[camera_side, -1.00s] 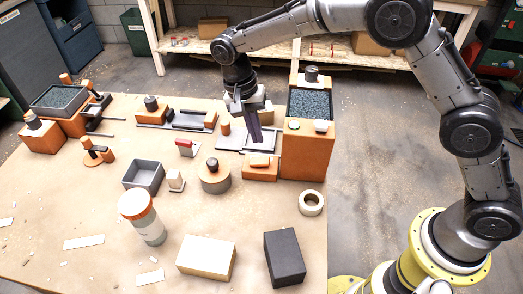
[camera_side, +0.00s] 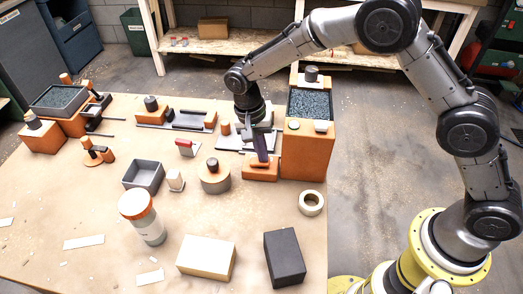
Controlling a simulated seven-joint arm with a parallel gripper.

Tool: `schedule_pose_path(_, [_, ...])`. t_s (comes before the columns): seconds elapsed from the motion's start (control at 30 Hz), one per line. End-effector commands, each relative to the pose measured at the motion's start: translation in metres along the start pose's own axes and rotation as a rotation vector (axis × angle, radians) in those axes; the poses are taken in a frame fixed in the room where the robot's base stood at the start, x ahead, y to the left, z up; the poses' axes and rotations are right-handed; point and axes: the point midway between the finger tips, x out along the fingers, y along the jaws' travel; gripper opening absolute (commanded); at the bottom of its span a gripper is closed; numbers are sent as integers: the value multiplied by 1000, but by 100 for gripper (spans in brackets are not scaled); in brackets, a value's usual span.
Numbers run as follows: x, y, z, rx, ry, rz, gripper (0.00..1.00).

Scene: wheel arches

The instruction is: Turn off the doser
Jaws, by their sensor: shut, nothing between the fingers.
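The doser seems to be the tall orange box (camera_side: 306,155) at the right edge of the table, with a bin of dark granules (camera_side: 310,104) on top. A low orange block (camera_side: 258,174) sits at its left foot; it looks like a switch base, but its top is partly hidden by my fingers. My gripper (camera_side: 263,158) points down and is shut and empty. Its purple-grey fingertips are at the top of the low block; I cannot tell whether they touch it.
A grey flat plate (camera_side: 230,141) lies behind. A white ring (camera_side: 311,203), a cream block (camera_side: 206,258) and a dark block (camera_side: 284,257) are nearer.

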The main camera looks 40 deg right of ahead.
Motion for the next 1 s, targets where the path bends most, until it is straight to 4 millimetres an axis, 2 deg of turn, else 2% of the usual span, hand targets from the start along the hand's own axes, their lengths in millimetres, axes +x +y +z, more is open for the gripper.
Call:
schedule_pose_path(0.37, [14, 11, 0, 2, -2, -204, 0])
schedule_pose_path(0.5, [20, 16, 0, 1, -4, -197, 0])
schedule_pose_path(1.0, [22, 19, -1, 1, -6, -186, 0])
